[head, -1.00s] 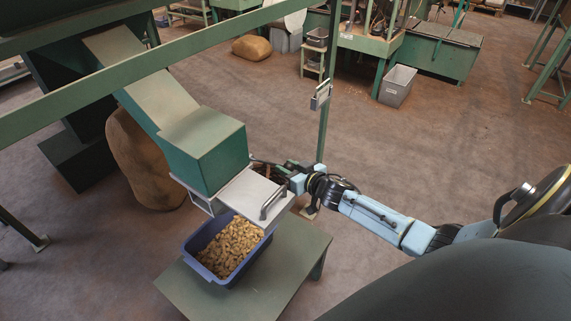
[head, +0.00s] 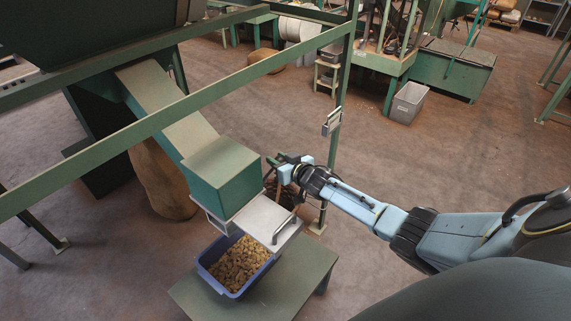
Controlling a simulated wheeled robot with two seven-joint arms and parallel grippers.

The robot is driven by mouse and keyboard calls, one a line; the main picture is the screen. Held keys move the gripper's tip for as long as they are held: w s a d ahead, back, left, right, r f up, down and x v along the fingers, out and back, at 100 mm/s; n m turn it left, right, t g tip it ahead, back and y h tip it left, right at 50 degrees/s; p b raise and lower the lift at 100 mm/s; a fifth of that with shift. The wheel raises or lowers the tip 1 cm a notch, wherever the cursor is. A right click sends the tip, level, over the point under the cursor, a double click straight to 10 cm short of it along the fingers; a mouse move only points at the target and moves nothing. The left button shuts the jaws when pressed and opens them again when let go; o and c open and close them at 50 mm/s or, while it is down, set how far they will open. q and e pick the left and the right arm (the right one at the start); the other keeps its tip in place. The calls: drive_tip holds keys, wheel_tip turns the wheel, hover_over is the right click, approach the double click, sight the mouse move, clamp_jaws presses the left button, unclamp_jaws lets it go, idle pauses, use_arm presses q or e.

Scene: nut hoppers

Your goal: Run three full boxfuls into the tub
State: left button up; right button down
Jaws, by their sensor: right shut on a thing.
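A green chute (head: 170,105) slopes down into a green box (head: 222,175). Under the box a pale metal slide plate (head: 264,217) with a bar handle (head: 284,231) juts out to the right. A blue tub (head: 213,276) with a heap of nuts (head: 240,262) stands below, partly covered by the plate. My right gripper (head: 272,169) is at the far right side of the box, apart from the bar handle. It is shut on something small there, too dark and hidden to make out. My left gripper is not in view.
The tub stands on a low green table (head: 290,290). A green rail (head: 160,118) crosses in front of the chute, and a post (head: 336,150) with a small metal fitting (head: 332,122) rises behind my right arm. A brown sack (head: 160,180) stands under the chute. Floor to the right is open.

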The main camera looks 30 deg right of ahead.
drive_tip(key=shift+w+a+r+g+p, duration=0.2)
drive_tip(key=shift+w+r+g+p, duration=0.1)
drive_tip(key=shift+w, duration=0.15)
drive_tip(key=shift+w+a+r+g+p, duration=0.2)
drive_tip(key=shift+w+g, duration=0.1)
drive_tip(key=shift+w, duration=0.1)
drive_tip(key=shift+f, duration=0.15)
drive_tip(key=c, duration=1.1)
unclamp_jaws()
drive_tip(key=shift+s+d, duration=0.1)
drive_tip(key=shift+s, duration=0.05)
drive_tip(key=shift+s, duration=0.15)
drive_tip(key=shift+p+v, duration=0.85)
drive_tip(key=shift+v, duration=5.65)
